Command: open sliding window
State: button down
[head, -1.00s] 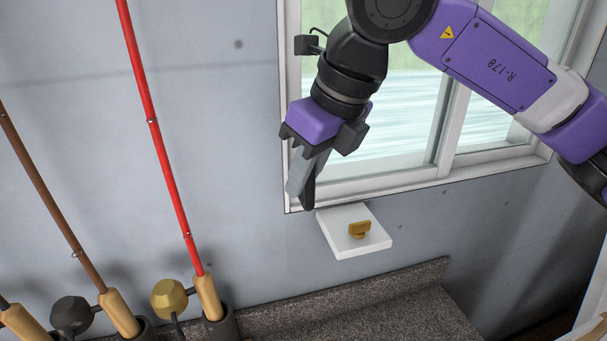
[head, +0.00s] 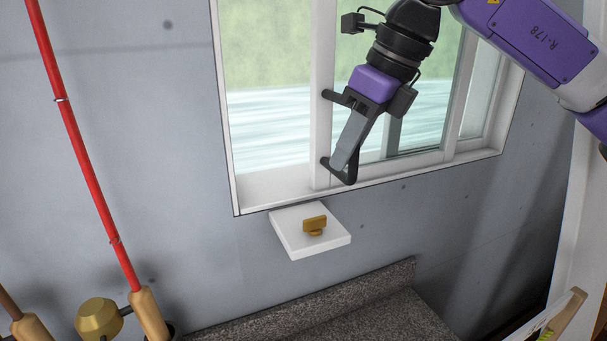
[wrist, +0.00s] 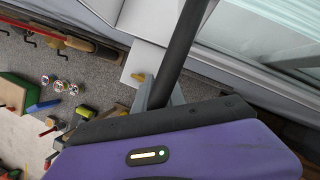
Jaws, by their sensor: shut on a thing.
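The sliding window sash (head: 321,110) has a white upright edge standing well right of the frame's left side. A wide gap (head: 265,130) left of it shows green and rippled water. A black bar handle (head: 328,95) is mounted on the sash edge; its middle is hidden behind the fingers. My gripper (head: 344,168), purple with grey and dark fingers, points down and is shut on the handle. In the wrist view, my purple gripper body (wrist: 180,150) fills the bottom, and a dark bar crosses the upper middle.
A white ledge (head: 290,235) with a brass-coloured piece (head: 314,225) juts out below the window. A speckled counter (head: 340,310) lies under it. A red rod (head: 80,150) with a gold reel (head: 98,318) stands at left. Several small items lie at left in the wrist view.

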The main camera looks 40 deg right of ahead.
jog(key=s+d, duration=0.1)
jog(key=d, duration=0.6)
jog(key=shift+s+d+b, duration=0.25)
jog(key=shift+b, duration=0.2)
jog(key=shift+r, duration=0.1)
jog(key=c, duration=1.4)
grip_release()
jog(key=b+v, duration=0.1)
jog(key=v, duration=0.6)
jog(key=shift+r, duration=0.3)
jog(key=shift+s, duration=0.15)
